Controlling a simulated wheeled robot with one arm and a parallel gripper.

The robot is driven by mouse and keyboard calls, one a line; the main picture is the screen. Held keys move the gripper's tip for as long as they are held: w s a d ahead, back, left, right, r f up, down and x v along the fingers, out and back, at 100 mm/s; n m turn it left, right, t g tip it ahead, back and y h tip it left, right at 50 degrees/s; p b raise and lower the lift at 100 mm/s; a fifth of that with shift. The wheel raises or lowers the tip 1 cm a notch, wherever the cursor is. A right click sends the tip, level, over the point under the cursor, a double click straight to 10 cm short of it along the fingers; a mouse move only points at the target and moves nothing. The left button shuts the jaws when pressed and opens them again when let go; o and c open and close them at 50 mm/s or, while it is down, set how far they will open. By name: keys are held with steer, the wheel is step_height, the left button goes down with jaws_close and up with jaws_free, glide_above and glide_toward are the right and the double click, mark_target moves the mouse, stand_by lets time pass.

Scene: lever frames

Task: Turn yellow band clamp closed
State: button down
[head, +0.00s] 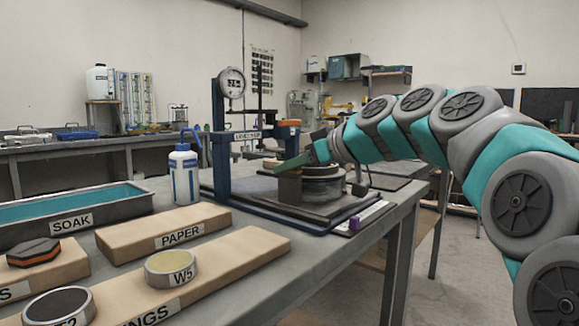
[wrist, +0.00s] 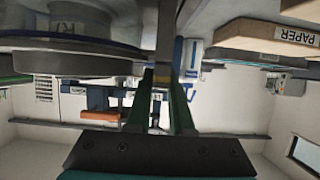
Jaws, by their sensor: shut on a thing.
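My gripper (head: 292,164) is at the round grey vessel (head: 322,187) on the dark base plate of the bench press. Its green fingers reach across the vessel's upper left side. In the wrist view, which is upside down, the fingers (wrist: 162,84) are shut on a narrow grey clamp lever (wrist: 164,38) with a small yellowish band near the fingertips. The vessel (wrist: 70,60) fills the upper left of that view, close beside the lever. The rest of the yellow band clamp is hidden or too small to tell in the head view.
The blue press frame (head: 220,150) with a round gauge (head: 232,82) stands left of the vessel. A white wash bottle (head: 184,176), the SOAK tray (head: 120,207) and the PAPER board (head: 140,235) lie further left. The bench edge (head: 400,212) is at the right.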

steer(key=shift+w+f+n+g+b, duration=0.1)
steer(key=shift+f+n+g+b, duration=0.05)
steer(key=shift+n+g+b, duration=0.2)
stand_by(0.3)
steer(key=shift+n+g+y+b, duration=0.4)
steer(key=shift+n+g+y, duration=0.3)
steer(key=shift+g, duration=0.25)
steer(key=shift+w+n+g+p, duration=0.1)
steer(key=shift+n+g+p, duration=0.25)
steer(key=shift+n+g, duration=0.35)
steer(key=n+g+p, duration=0.1)
steer(key=p, duration=0.1)
steer(key=n+g+y+p, duration=0.1)
steer(key=n+g+p, duration=0.1)
steer(key=p, duration=0.1)
steer(key=shift+d+r, duration=0.1)
steer(key=shift+r, duration=0.2)
steer(key=n+g+p, duration=0.2)
steer(key=p, duration=0.1)
steer(key=shift+p, duration=0.3)
steer(key=shift+f+n+g+p, duration=0.15)
steer(key=shift+n+g+p, duration=0.1)
steer(key=shift+g+p, duration=0.25)
steer(key=c, duration=1.1)
jaws_free()
